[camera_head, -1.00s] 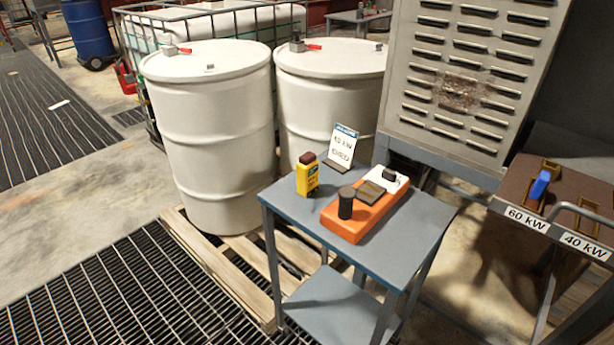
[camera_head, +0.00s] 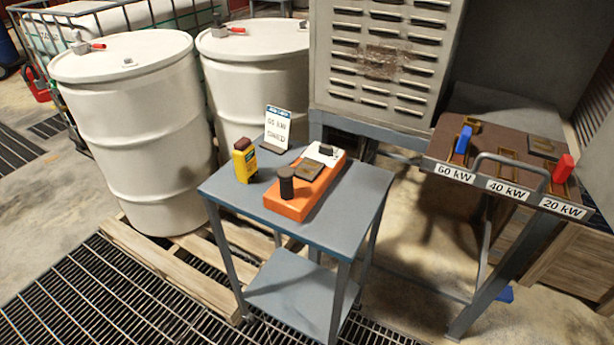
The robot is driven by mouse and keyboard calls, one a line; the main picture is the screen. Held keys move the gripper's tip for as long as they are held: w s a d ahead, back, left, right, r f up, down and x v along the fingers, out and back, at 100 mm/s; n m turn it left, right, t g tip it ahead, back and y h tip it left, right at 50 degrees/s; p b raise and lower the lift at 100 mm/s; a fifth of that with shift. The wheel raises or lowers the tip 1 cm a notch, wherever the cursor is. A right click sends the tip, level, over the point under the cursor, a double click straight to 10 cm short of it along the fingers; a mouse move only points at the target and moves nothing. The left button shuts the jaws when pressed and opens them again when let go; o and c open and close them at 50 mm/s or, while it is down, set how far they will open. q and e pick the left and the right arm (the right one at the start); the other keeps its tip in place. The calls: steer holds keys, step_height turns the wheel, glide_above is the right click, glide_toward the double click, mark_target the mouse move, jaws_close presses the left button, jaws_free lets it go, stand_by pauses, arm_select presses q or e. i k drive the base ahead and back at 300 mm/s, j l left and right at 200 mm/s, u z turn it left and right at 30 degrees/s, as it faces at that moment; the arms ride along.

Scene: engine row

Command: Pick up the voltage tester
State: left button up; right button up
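A small yellow handheld device with a dark brown top, which looks like the voltage tester (camera_head: 245,161), stands upright on the left part of a small grey-blue table (camera_head: 347,222). Beside it on the right lies a long orange block (camera_head: 313,192) with a black cylinder, a dark plate and a white end section. The two are apart. Neither of my grippers is in view.
White drums (camera_head: 135,125) on a wooden pallet (camera_head: 160,257) stand left of and behind the table. A louvred grey cabinet (camera_head: 385,60) stands behind. At right is a rack (camera_head: 470,188) labelled 60, 40 and 20 kW, with blue and red pieces. Grating covers the front floor.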

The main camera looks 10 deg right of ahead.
mark_target(244, 156)
steer(key=z, duration=0.3)
steer(key=i+j+z, duration=0.1)
steer(key=j+z, duration=0.3)
steer(key=i+j+z, duration=0.1)
steer(key=z, duration=0.35)
steer(key=j+z, duration=0.4)
